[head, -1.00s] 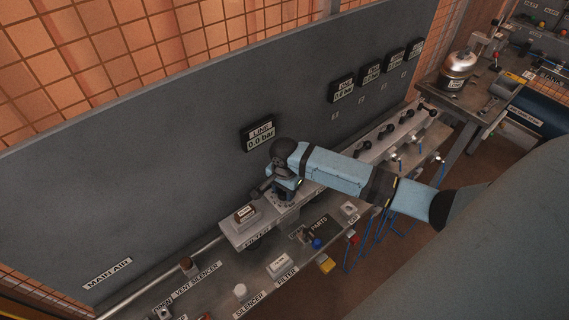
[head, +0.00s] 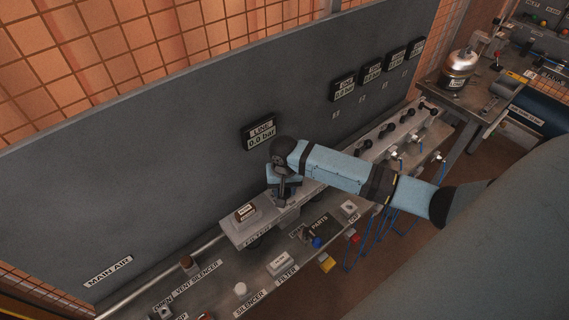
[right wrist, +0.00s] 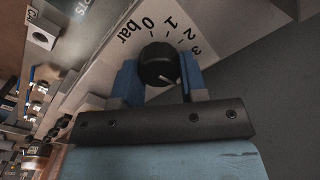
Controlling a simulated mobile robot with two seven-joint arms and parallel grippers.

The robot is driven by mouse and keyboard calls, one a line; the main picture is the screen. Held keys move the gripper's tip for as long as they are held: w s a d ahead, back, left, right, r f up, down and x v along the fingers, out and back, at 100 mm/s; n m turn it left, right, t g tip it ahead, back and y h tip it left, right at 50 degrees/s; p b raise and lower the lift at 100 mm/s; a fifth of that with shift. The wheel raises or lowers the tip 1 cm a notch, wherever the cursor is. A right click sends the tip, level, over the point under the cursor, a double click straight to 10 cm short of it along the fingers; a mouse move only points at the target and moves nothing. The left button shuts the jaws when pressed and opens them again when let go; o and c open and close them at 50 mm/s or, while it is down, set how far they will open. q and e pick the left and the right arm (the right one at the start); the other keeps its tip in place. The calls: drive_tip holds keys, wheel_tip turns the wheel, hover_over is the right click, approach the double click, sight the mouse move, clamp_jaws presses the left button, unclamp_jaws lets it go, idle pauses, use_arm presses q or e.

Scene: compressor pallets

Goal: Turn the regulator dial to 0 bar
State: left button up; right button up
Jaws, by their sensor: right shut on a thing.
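The regulator dial (right wrist: 158,64) is a round black knob with a pale pointer line in the right wrist view. Its plate carries a printed scale (right wrist: 165,32) reading 0 bar, 1, 2, 3. The pale line shows on the knob's lower right side; I cannot tell exactly which figure it marks. My right gripper (right wrist: 160,76) is shut on the dial, one blue finger on each side. In the head view the right gripper (head: 284,196) reaches down to the grey manifold block (head: 240,230) and hides the dial. The line display (head: 262,136) reads 0.0 bar.
A grey panel (head: 180,170) stands close behind the gripper. Several smaller displays (head: 372,72) hang to the right, above a row of black valve handles (head: 387,130). Labelled parts, including a white silencer (head: 240,289), lie on the bench in front.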

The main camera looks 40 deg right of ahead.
drive_tip(key=n, duration=0.6)
drive_tip(key=shift+w+a, duration=0.1)
drive_tip(key=n, duration=0.7)
drive_tip(key=shift+a+r+n, duration=0.1)
drive_tip(key=shift+n, duration=0.3)
drive_tip(key=n, duration=0.3)
drive_tip(key=shift+n, duration=0.3)
drive_tip(key=n, duration=0.3)
drive_tip(key=shift+a+n, duration=0.1)
drive_tip(key=shift+n, duration=0.2)
drive_tip(key=n, duration=0.6)
drive_tip(key=shift+s, duration=0.25)
drive_tip(key=shift+n, duration=0.4)
drive_tip(key=o, duration=0.9)
drive_tip(key=shift+o, duration=0.2)
